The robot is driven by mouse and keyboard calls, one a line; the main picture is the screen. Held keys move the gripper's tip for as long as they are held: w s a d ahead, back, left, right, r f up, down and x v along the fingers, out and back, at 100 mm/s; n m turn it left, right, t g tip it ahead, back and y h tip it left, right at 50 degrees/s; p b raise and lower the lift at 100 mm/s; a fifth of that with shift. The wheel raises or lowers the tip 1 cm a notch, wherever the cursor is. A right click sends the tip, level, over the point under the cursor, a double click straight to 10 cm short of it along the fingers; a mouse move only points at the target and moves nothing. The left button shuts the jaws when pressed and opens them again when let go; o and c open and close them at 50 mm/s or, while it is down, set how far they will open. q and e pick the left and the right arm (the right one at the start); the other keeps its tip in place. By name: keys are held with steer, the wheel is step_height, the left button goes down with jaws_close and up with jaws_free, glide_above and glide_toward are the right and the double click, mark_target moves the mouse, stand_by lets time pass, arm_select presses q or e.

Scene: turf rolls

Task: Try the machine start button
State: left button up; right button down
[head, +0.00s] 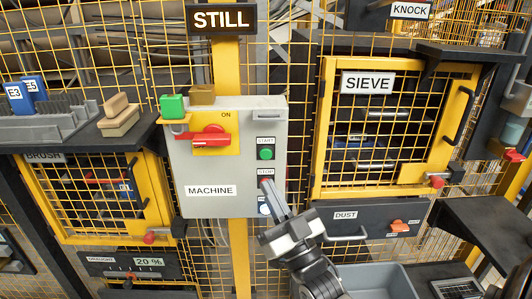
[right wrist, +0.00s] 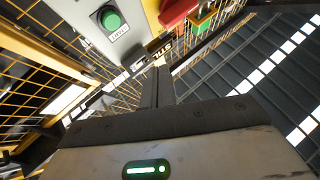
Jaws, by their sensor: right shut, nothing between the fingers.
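The grey machine box (head: 185,180), labelled MACHINE, stands on a yellow post. Its green start button (head: 265,153) sits under a START label on the right side of the face. A green button with a small label also shows at the top of the right wrist view (right wrist: 111,19). The STOP label (head: 265,172) is below, and its button is mostly hidden by my gripper. My right gripper (head: 268,187) is shut and empty, its fingertips just below the START button in the picture. I cannot tell whether they touch the box. My left gripper is not in view.
A red handle (head: 203,138) lies level on a yellow plate marked ON. A green block (head: 172,105) is at the box's top left. The STILL sign (head: 222,18) is above. The SIEVE door (head: 322,130) and DUST panel (head: 375,215) are on the right, a grey bin (head: 395,280) below.

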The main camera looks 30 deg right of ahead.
mark_target(266, 154)
arm_select(q)
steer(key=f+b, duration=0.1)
steer(key=b, duration=0.2)
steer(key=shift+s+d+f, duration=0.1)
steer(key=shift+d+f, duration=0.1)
arm_select(e)
steer(key=w+d, duration=0.1)
steer(key=w, duration=0.1)
steer(key=w+d, duration=0.2)
steer(key=w, duration=0.1)
steer(key=w+d, duration=0.1)
steer(key=w, duration=0.1)
steer(key=shift+w+d, duration=0.25)
steer(key=shift+d, duration=0.05)
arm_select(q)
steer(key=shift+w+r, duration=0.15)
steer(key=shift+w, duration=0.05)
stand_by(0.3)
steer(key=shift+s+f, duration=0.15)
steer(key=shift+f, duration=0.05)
arm_select(e)
steer(key=shift+w+d, duration=0.1)
steer(key=shift+w, duration=0.05)
stand_by(0.8)
steer(key=shift+w, duration=0.1)
steer(key=shift+w+d, duration=0.1)
